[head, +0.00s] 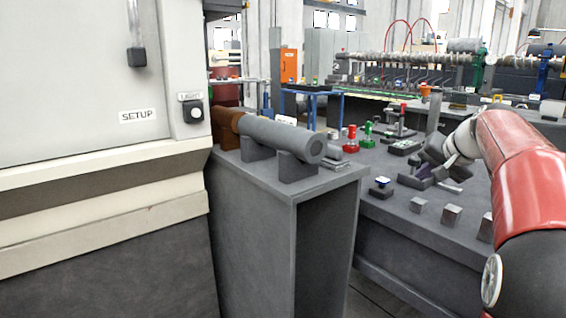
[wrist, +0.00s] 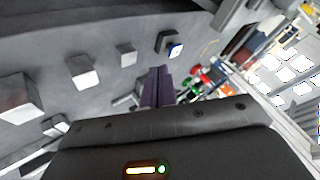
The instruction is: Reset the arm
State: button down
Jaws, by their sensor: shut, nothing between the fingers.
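My red and grey arm comes in from the right in the head view. My gripper (head: 418,178) is above the right-hand table (head: 405,225), near its left part. In the wrist view my gripper (wrist: 157,72) shows as two dark purple fingers pressed together, with nothing between them. The fingers point over the table area. Whether the fingertips touch anything is hard to tell.
Small metal blocks (head: 451,215) and a dark block with a blue top (head: 381,187) stand near the table's front edge. Red (head: 351,138) and green (head: 367,134) pieces stand behind. A grey barrel (head: 285,138) lies on supports on the left cabinet (head: 280,188).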

jog(key=s+a+f+n+g, duration=0.1)
jog(key=s+a+f, duration=0.2)
jog(key=s+a, duration=0.4)
jog(key=s+a+f+n+g+h, duration=0.15)
jog(key=s+a+f, duration=0.25)
jog(key=s, duration=0.5)
jog(key=s+a+f+n, duration=0.2)
jog(key=s+a+f, duration=0.1)
jog(key=s+a, duration=0.4)
jog(key=s+f+n, duration=0.1)
jog(key=s+f, duration=0.7)
jog(key=s, duration=0.2)
jog(key=shift+n+g+h, duration=0.35)
jog(key=shift+d, duration=0.15)
